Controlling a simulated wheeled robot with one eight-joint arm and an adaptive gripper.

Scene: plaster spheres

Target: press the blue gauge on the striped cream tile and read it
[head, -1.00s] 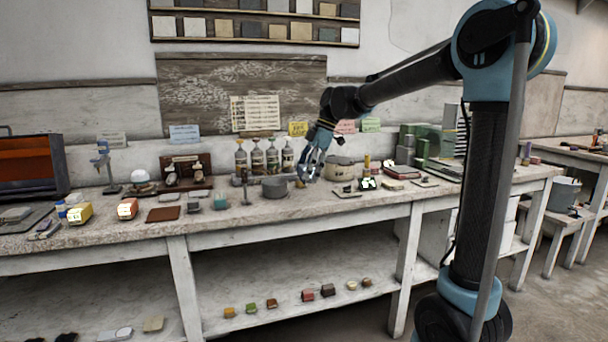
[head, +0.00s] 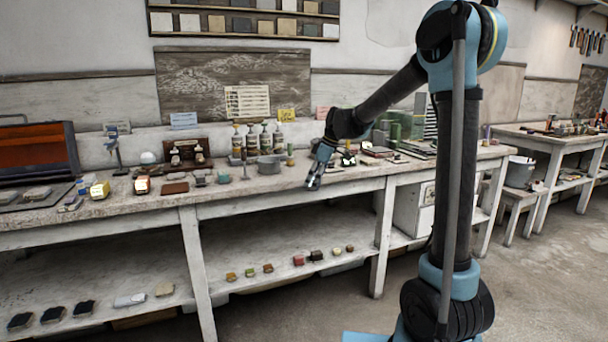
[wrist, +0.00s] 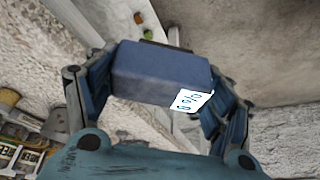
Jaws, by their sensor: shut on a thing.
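My gripper (head: 315,182) hangs at the front edge of the bench, pointing down. In the wrist view my gripper (wrist: 160,95) is shut on a blue block-shaped gauge (wrist: 158,70), with a finger at each end. The gauge has a white display (wrist: 190,101) with dark digits at its lower right corner; the digits are tilted and I cannot read them surely. In the head view the gauge is too small to make out between the fingers. I cannot pick out a striped cream tile in either view.
Small blocks lie on the lower shelf (head: 240,300). A second bench (head: 545,140) stands right. Floor before the bench is clear.

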